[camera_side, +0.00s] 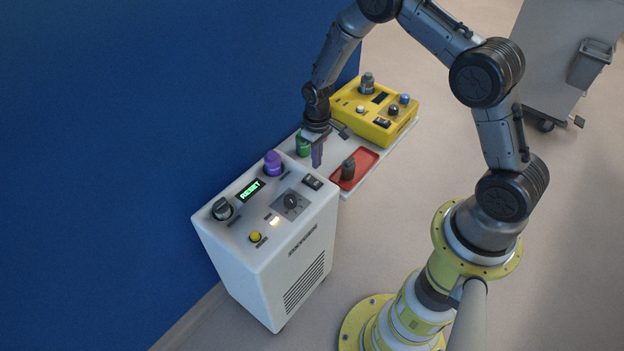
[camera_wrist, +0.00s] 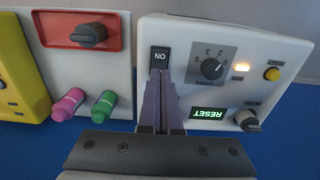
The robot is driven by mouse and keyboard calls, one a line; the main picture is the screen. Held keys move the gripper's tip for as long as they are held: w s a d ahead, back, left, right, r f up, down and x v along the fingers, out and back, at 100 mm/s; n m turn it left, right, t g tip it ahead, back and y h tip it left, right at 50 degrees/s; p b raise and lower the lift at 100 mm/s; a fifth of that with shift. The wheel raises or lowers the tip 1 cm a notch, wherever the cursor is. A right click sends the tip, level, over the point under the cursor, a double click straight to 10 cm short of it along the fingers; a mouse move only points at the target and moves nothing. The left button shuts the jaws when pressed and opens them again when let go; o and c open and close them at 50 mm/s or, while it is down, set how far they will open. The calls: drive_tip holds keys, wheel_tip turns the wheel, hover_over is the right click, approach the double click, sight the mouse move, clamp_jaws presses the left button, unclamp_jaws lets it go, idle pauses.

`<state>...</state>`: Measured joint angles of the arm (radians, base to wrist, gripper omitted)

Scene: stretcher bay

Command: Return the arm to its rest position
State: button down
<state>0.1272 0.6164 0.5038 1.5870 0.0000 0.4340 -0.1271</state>
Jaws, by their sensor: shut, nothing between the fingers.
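In the side view the switch (camera_side: 312,182) lies below the fingers. My arm is bent and reaches from its yellow base out over the devices.
The console bears a purple cap (camera_side: 273,162), a dial (camera_side: 291,201), a yellow button (camera_side: 255,236), a lit lamp and a display (camera_side: 251,190) reading RESET. Behind are a red plate with a dark knob (camera_side: 348,170), green and pink bottles (camera_wrist: 68,103) and a yellow box (camera_side: 375,108). A blue wall stands left.

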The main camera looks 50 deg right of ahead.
drive_tip(key=w+a+r+t, duration=0.1)
drive_tip(key=w+r+t, duration=0.1)
drive_tip(key=r, duration=0.9)
drive_tip(key=w+a+r+t, duration=0.1)
drive_tip(key=r+t, duration=0.1)
drive_tip(key=r, duration=0.9)
drive_tip(key=s+a+r+t, duration=0.2)
drive_tip(key=s+r+t, duration=0.1)
drive_tip(key=s+r, duration=0.9)
drive_tip(key=s+a+g, duration=0.1)
drive_tip(key=s, duration=1.6)
drive_tip(key=shift+s+a, duration=0.25)
drive_tip(key=shift+s, duration=0.1)
